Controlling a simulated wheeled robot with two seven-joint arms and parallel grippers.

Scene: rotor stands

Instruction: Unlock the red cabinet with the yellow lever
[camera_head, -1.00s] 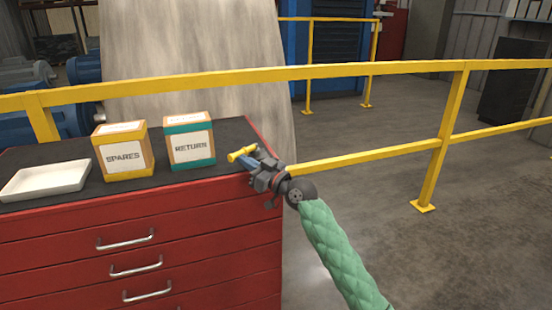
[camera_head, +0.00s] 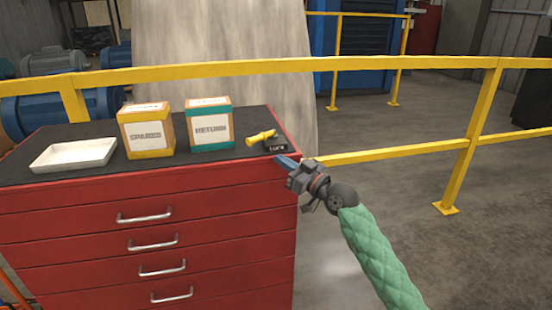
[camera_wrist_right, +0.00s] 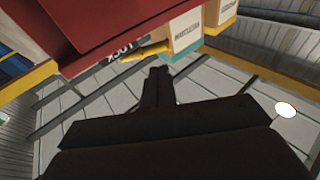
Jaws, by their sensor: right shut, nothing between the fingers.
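The red cabinet (camera_head: 150,225) stands at the left in the head view, with a dark top and several drawers with silver handles. The yellow lever (camera_head: 262,136) is at the right end of its top, by a small black block marked LOCK (camera_head: 277,146). The lever also shows in the right wrist view (camera_wrist_right: 146,52). My right gripper (camera_head: 281,160) is shut and empty, just off the cabinet's right front corner, apart from the lever. It also shows in the right wrist view (camera_wrist_right: 160,72). My left gripper is not in view.
A yellow SPARES box (camera_head: 146,135), a teal RETURN box (camera_head: 211,129) and a white tray (camera_head: 74,154) stand on the cabinet top. A yellow railing (camera_head: 400,63) runs behind. Open floor (camera_head: 400,200) lies to the right.

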